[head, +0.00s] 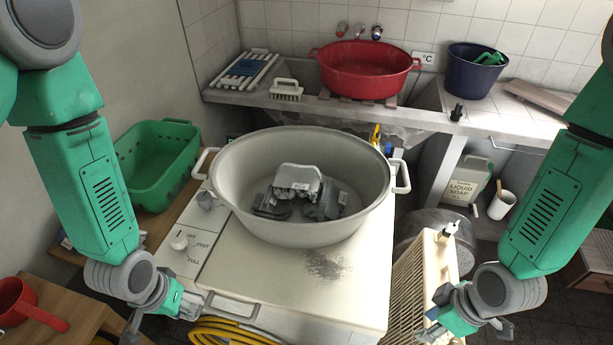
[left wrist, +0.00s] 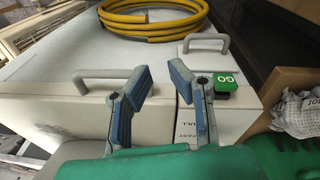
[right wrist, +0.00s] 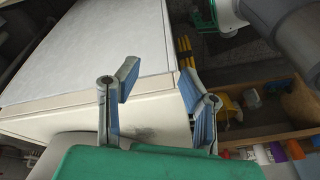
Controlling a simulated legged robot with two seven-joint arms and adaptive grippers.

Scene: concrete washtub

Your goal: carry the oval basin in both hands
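The oval basin (head: 306,236) is pale grey, with a loop handle at its left end (head: 201,164) and one at its right end (head: 402,177). In the head view it stands upright on the white washing machine (head: 345,285). A grey lumpy bundle (head: 296,182) with a small label lies inside. My left gripper (left wrist: 160,85) is open and empty, low in front of the machine's left side, apart from the basin. My right gripper (right wrist: 160,82) is open and empty, low at the machine's right side, also apart. The basin is not visible in either wrist view.
A green basket (head: 158,160) stands left of the machine. A concrete sink counter behind holds a red tub (head: 364,70) and a dark blue bucket (head: 474,72). A cream slatted rack (head: 425,280) stands at the right.

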